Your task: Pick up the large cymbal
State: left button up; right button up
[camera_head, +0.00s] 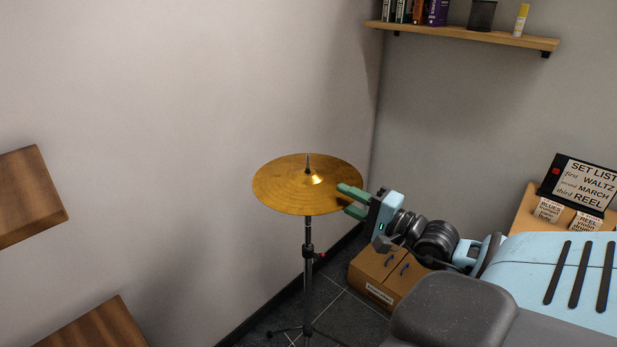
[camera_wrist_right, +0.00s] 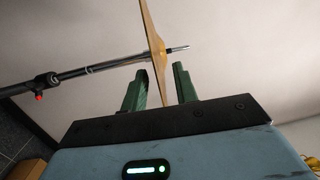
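The large cymbal (camera_head: 290,190) is a golden disc lying flat on top of a black and chrome stand (camera_head: 308,275), its rod poking up through the middle. My right gripper (camera_head: 350,200) reaches in from the right at the cymbal's right rim, with green fingers. In the right wrist view the cymbal (camera_wrist_right: 154,50) appears edge-on, and its rim reaches down between the two open fingers of the right gripper (camera_wrist_right: 160,85). Gaps show beside the rim, so the fingers do not appear closed on it. My left gripper is not in view.
A wall shelf (camera_head: 465,32) holds books, a dark cup and a yellow-and-white stick. A set-list sign (camera_head: 583,183) is at right. Wooden pieces (camera_head: 28,195) are at left. Walls stand close behind the cymbal.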

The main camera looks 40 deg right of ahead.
aim_at(317, 185)
jog(key=shift+w+a+r+p, duration=0.1)
jog(key=shift+w+a+p, duration=0.2)
jog(key=shift+w, duration=0.75)
jog(key=shift+w+a+r+p, duration=0.15)
jog(key=shift+w+a, duration=0.1)
jog(key=shift+w, duration=0.75)
grip_shut()
